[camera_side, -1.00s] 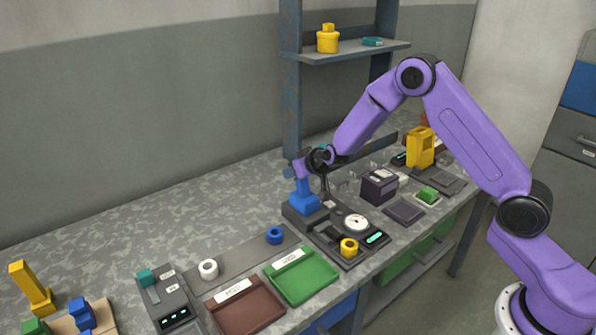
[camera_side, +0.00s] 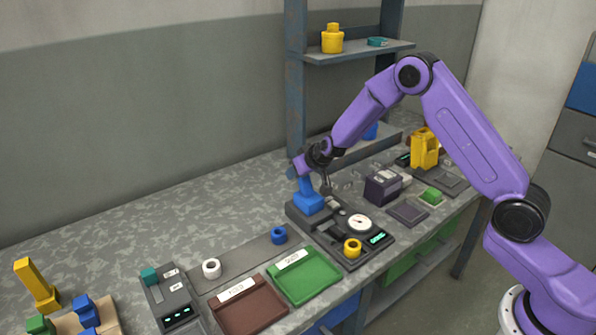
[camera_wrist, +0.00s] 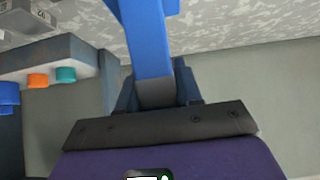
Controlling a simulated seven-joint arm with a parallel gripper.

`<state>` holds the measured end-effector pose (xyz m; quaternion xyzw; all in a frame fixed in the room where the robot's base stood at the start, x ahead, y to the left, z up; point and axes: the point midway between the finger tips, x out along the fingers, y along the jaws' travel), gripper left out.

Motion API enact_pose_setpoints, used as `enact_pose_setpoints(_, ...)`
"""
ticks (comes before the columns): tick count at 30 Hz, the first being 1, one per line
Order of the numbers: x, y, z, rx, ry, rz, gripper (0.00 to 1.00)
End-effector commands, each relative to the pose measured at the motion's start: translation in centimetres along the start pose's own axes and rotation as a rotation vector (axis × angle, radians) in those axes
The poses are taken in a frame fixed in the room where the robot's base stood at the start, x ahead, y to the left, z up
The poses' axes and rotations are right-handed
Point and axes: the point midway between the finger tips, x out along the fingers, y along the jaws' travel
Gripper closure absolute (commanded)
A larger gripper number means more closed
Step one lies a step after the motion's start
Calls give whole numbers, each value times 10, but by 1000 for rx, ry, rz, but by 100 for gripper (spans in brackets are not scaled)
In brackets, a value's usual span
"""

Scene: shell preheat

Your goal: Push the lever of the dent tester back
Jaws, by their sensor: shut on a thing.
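The dent tester (camera_side: 345,245) is a dark base on the bench with a round white dial gauge (camera_side: 359,223), a green-lit display and a yellow ring at its front. Its blue lever (camera_side: 306,187) rises from a blue block at the back of the base. My gripper (camera_side: 303,172) is at the lever's top, shut on it. In the wrist view the blue lever (camera_wrist: 150,40) runs into the jaws of my gripper (camera_wrist: 157,88). The lever's gripped end is partly hidden by the jaws.
Green (camera_side: 303,277) and brown (camera_side: 249,305) trays lie left of the tester, near a blue ring (camera_side: 279,235) and a white ring (camera_side: 211,268). A dark box (camera_side: 382,186) stands to its right. A shelf post (camera_side: 296,90) rises close behind my gripper. The rear left bench is clear.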

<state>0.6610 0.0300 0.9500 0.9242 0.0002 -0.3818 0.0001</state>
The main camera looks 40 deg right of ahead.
Motion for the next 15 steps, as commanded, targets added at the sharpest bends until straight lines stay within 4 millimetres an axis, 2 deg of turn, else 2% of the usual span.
enact_pose_setpoints(1, 1, 0, 0, 0, -1, -1, 62)
enact_pose_setpoints(3, 1, 0, 0, 0, 0, 0, 45)
enact_pose_setpoints(15, -4, 0, 0, 0, 1, 0, 45)
